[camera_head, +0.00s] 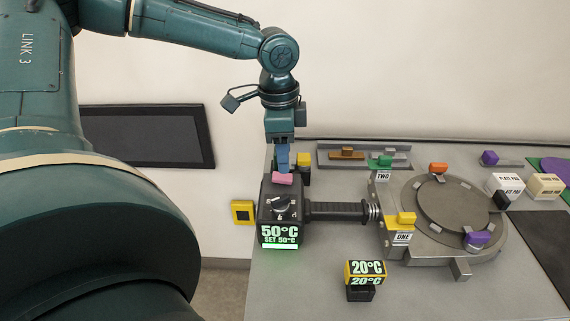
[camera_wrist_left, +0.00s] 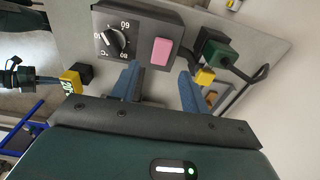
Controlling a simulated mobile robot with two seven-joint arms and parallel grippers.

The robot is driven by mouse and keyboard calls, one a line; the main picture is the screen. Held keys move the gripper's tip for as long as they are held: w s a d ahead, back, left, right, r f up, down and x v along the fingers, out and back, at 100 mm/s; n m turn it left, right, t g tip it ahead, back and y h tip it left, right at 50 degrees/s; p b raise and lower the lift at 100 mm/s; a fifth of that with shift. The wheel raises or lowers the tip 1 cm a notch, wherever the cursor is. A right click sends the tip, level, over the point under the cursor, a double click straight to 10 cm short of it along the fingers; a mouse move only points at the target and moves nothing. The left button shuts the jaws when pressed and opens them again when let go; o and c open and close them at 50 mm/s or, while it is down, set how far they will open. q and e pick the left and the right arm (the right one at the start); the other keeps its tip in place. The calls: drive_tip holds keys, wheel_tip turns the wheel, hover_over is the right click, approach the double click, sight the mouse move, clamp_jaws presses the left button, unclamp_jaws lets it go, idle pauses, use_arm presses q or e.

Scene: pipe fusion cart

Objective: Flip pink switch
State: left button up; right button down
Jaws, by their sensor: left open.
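The pink switch (camera_head: 283,178) sits on top of a dark control box (camera_head: 268,215) with a black dial and a display reading 50°C. My left gripper (camera_head: 282,168) points straight down just above the switch, its blue fingers close behind it in the head view. In the left wrist view the pink switch (camera_wrist_left: 161,51) lies on the box face beside the dial (camera_wrist_left: 114,41). There the two blue fingers (camera_wrist_left: 158,82) are spread apart, with nothing between them, and the switch shows beyond the gap. Whether a finger touches the switch I cannot tell. My right gripper is not in view.
A black handle (camera_head: 337,210) joins the box to a round grey fixture (camera_head: 447,215) with colored clamps. A small 20°C display (camera_head: 365,273) stands in front. A yellow block (camera_head: 243,212) is left of the box.

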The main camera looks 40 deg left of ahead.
sight(281, 176)
use_arm(q)
wheel_tip(281, 176, up, 8)
drive_tip(key=shift+s+a+r, duration=0.2)
idle(0.6)
